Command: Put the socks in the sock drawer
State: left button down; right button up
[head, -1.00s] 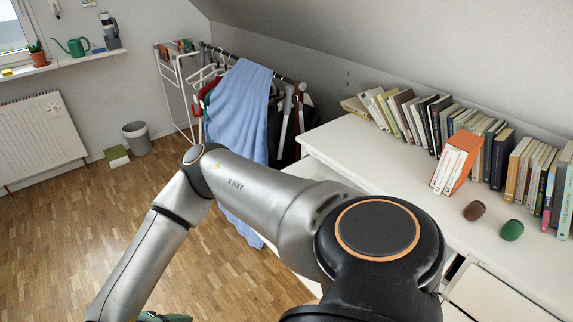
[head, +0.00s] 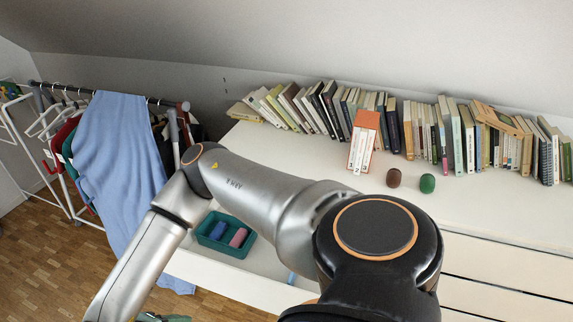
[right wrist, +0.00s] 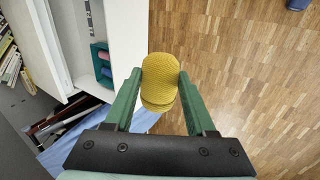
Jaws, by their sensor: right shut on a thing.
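A rolled yellow ribbed sock bundle (right wrist: 160,82) is held between the green fingers of my right gripper (right wrist: 160,90), above the wooden floor in the right wrist view. The open white drawer (head: 232,283) holds a teal box (head: 202,240) with a blue roll (head: 218,231) and a pink roll (head: 238,237) inside. The teal box (right wrist: 94,47) also shows at the upper left of the right wrist view. A brown roll (head: 394,178) and a green roll (head: 428,184) lie on the dresser top.
Books and an orange-and-white book holder (head: 363,142) stand on the white dresser top (head: 300,165). A clothes rack with a blue cloth (head: 115,170) stands left of the drawer. A dark blue object (right wrist: 298,4) lies on the floor. My arm covers part of the drawer.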

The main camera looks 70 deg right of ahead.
aim_at(273, 257)
jog(key=i+z, duration=0.9)
jog(key=z, duration=1.3)
